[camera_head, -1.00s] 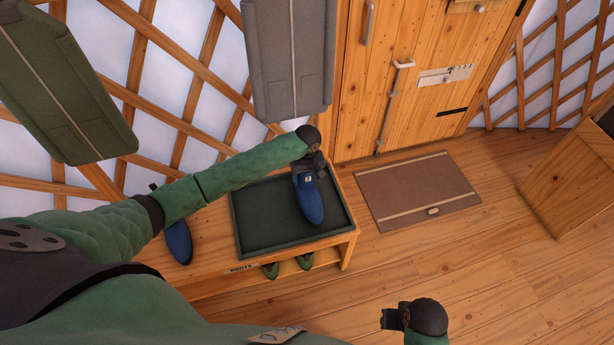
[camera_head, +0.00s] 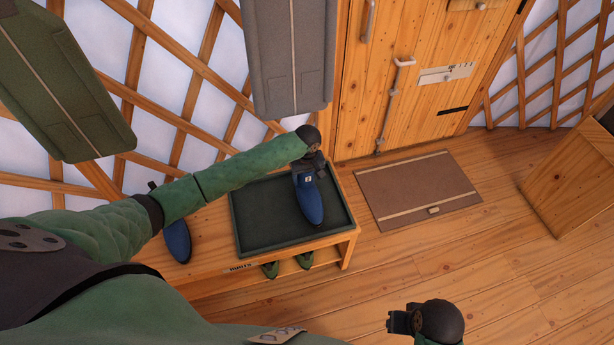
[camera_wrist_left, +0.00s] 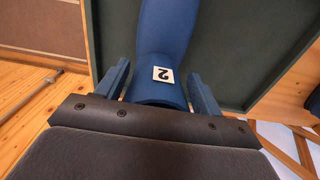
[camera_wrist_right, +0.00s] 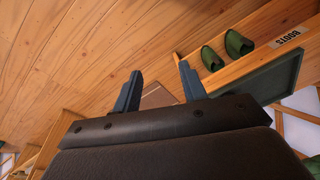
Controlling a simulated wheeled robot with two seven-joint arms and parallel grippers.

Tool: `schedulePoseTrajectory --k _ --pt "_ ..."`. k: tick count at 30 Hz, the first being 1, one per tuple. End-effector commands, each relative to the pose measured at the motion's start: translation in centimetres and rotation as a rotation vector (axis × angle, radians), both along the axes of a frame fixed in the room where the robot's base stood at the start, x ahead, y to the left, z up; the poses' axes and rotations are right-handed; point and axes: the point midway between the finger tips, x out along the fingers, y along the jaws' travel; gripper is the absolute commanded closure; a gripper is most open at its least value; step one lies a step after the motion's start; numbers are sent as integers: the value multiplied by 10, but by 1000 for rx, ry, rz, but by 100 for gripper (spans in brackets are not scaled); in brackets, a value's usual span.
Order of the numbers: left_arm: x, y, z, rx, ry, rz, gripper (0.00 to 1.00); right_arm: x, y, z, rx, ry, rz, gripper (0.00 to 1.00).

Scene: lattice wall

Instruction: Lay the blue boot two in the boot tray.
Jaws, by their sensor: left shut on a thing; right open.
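The blue boot two (camera_head: 309,203) is over the right part of the dark green boot tray (camera_head: 250,245), its toe toward the front of the bench. In the left wrist view the boot (camera_wrist_left: 168,35) shows a white tag with a 2. My left gripper (camera_head: 306,165) is shut on the boot's shaft end, with one finger on each side. Whether the boot touches the tray floor I cannot tell. My right gripper (camera_head: 390,321) is open and empty above the floor, away from the bench; it also shows in the right wrist view (camera_wrist_right: 157,85).
The tray sits on a wooden bench (camera_head: 205,266) marked BOOTS. Another blue boot (camera_head: 178,241) stands on the bench left of the tray. Green boots (camera_head: 304,260) sit on the shelf below. Coats hang above. A brown mat (camera_head: 418,190) lies by the door.

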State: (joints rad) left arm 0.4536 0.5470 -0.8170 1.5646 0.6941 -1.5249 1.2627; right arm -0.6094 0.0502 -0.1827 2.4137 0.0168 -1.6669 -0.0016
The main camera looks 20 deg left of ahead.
Motion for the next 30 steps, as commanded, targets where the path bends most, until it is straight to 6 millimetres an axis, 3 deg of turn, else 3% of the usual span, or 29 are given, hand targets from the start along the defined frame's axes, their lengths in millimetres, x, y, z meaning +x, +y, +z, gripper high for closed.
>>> schedulePoseTrajectory --k 16,30 --pt "0 0 -2 -1 -1 0 86 12 1 1 0 -19 -1 58" --pt "0 0 -8 0 0 0 86 1 1 -5 1 0 -2 58"
